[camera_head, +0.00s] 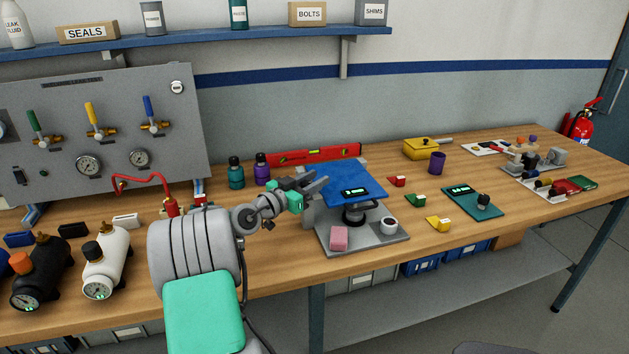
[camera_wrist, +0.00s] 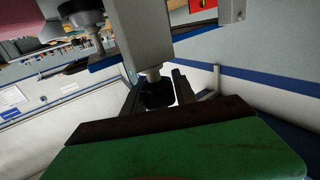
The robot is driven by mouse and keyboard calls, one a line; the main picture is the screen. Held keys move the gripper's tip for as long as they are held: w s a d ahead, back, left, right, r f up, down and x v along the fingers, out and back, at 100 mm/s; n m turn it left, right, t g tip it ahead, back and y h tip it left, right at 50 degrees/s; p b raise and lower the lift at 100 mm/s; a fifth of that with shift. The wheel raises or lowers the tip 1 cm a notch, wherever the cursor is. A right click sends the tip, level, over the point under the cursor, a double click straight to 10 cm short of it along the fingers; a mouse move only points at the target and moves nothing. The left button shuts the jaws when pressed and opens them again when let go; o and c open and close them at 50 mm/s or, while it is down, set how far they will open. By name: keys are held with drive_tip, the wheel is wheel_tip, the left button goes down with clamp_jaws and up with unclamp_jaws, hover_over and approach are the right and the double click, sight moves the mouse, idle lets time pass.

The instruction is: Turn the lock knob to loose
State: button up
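The test rig (camera_head: 395,240) stands on the bench with a tilted blue seat panel (camera_head: 352,182) and a small dark display (camera_head: 355,192). My gripper (camera_head: 321,184) is at the rig's left side, beside the seat panel. In the wrist view my gripper (camera_wrist: 157,88) has its two fingers apart. A dark round knob (camera_wrist: 157,94) on a pale stem shows between them; I cannot tell whether either finger touches it. It seems to be the lock knob, but no marking on it is readable. In the head view I cannot make out this knob.
A red level (camera_head: 315,155) lies behind the rig. Two bottles (camera_head: 236,173) stand behind my arm. Small coloured blocks (camera_head: 415,200) lie to the right.

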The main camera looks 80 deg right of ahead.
sight(302, 182)
clamp_jaws()
